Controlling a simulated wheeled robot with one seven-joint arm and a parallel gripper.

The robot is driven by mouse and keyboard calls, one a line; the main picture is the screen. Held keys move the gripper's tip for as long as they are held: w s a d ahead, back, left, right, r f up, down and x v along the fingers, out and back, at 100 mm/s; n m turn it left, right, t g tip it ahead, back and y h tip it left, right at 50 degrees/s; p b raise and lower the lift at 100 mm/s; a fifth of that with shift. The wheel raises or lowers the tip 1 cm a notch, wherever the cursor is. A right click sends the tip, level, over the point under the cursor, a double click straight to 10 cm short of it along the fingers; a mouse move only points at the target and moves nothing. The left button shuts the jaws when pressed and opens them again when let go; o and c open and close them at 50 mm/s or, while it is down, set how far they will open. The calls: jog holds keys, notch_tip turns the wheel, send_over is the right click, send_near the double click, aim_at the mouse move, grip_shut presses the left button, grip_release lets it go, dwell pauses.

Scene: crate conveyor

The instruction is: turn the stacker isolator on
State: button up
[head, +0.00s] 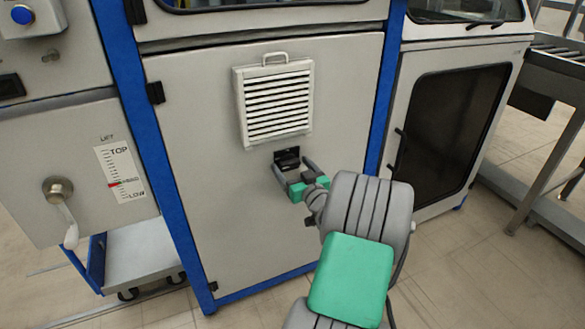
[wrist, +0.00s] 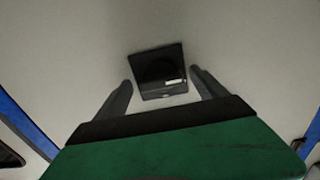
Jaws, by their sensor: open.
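A small black square fitting (head: 287,157) sits on the grey cabinet door, below the vent. In the wrist view the black fitting (wrist: 157,68) has a dark round shape inside and a small pale mark near its lower right. No label naming it as the stacker isolator can be read, and its switch position cannot be told. My gripper (head: 291,167) is open and empty in front of the door, just below the fitting in the head view. In the wrist view my gripper (wrist: 161,80) has one finger on each side of the fitting; contact cannot be told.
A white louvred vent (head: 275,98) with a handle is above the fitting. Blue frame posts (head: 150,150) flank the door. On the left are a crank handle (head: 60,205), a LIFT scale (head: 120,172) and a blue button (head: 22,15). A dark-windowed cabinet (head: 505,55) stands at right.

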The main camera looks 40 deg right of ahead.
jog(key=shift+c, duration=0.2)
jog(key=c, duration=1.3)
